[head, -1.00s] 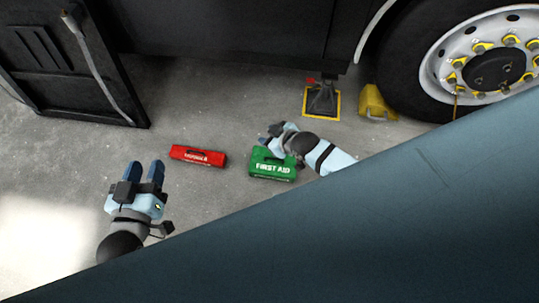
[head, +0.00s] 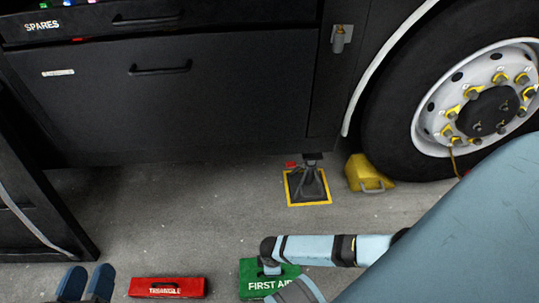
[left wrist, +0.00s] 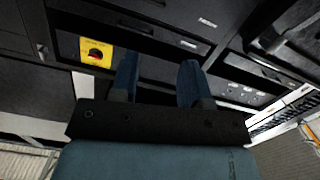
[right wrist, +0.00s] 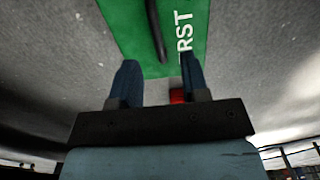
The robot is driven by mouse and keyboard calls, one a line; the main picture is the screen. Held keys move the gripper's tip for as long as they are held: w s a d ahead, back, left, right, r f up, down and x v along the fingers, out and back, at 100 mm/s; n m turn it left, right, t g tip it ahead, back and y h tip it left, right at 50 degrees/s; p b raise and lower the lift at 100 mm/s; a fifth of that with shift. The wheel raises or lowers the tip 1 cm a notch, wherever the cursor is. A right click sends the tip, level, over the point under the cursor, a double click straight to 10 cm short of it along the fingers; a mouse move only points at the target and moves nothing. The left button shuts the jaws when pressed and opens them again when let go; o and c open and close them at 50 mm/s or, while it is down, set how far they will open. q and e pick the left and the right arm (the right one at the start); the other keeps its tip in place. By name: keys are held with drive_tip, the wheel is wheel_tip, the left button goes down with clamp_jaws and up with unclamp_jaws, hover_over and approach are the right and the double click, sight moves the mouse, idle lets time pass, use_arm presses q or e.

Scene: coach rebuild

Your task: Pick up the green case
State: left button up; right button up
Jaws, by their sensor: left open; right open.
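The green case (head: 252,274), marked FIRST AID, lies on the floor at the bottom of the head view, partly covered by my right arm. It fills the upper middle of the right wrist view (right wrist: 130,30), where its dark handle and part of its lettering show. My right gripper (right wrist: 158,62) is open at the case's near edge, with the handle in line between its fingers. I cannot tell whether it touches the case. My left gripper (head: 86,282) is open and empty, left of the red case, at the bottom edge of the head view.
A red case (head: 167,288) marked TRIANGLE lies left of the green one. Behind stand a jack on a yellow-edged plate (head: 308,188), a yellow wheel chock (head: 366,172) and a large wheel (head: 400,110). A black drawer unit (head: 170,95) spans the back. Grey floor between is clear.

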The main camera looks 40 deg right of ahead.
wheel_tip(320, 180, down, 3)
drive_tip(key=shift+w+r+b, duration=0.1)
drive_tip(key=shift+r+b, duration=0.05)
drive_tip(key=shift+b, duration=0.35)
wheel_tip(320, 180, down, 4)
drive_tip(key=b, duration=0.3)
drive_tip(key=shift+w+b, duration=0.15)
drive_tip(key=shift+b, duration=0.15)
drive_tip(key=shift+a+f, duration=0.1)
drive_tip(key=shift+f, duration=0.4)
use_arm(q)
drive_tip(key=w+a+m+t, duration=0.1)
drive_tip(key=m, duration=0.1)
drive_tip(key=w+m+t, duration=0.1)
drive_tip(key=shift+w+a+r+m+h, duration=0.4)
use_arm(e)
clamp_jaws()
drive_tip(key=shift+r, duration=0.1)
